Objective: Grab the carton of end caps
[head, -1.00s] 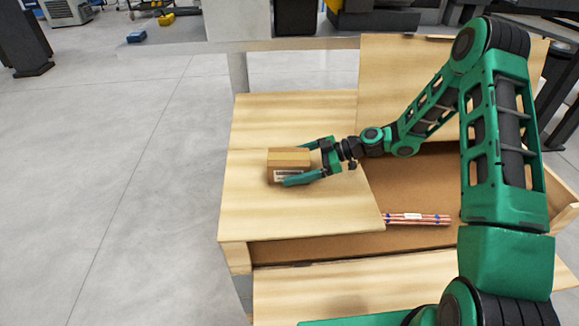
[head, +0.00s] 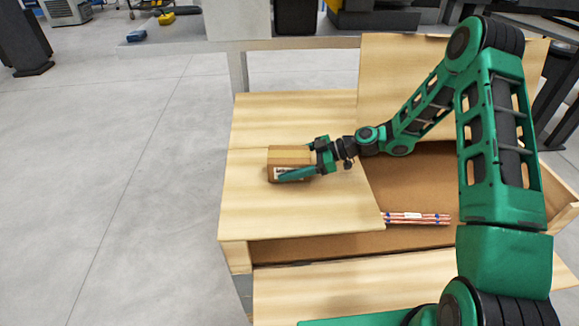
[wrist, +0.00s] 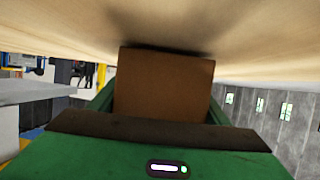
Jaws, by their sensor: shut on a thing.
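A small brown cardboard carton (head: 289,157) with a white label sits on the pale wooden top of the bench or crate, left of my arm. My gripper (head: 298,163) is shut on it from the right, with a green finger along its near side. The far finger is mostly hidden behind the carton. In the wrist view the carton (wrist: 163,85) lies between the green fingers, against the wooden surface.
A raised wooden panel (head: 385,75) stands behind. Open grey floor (head: 110,200) lies to the left.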

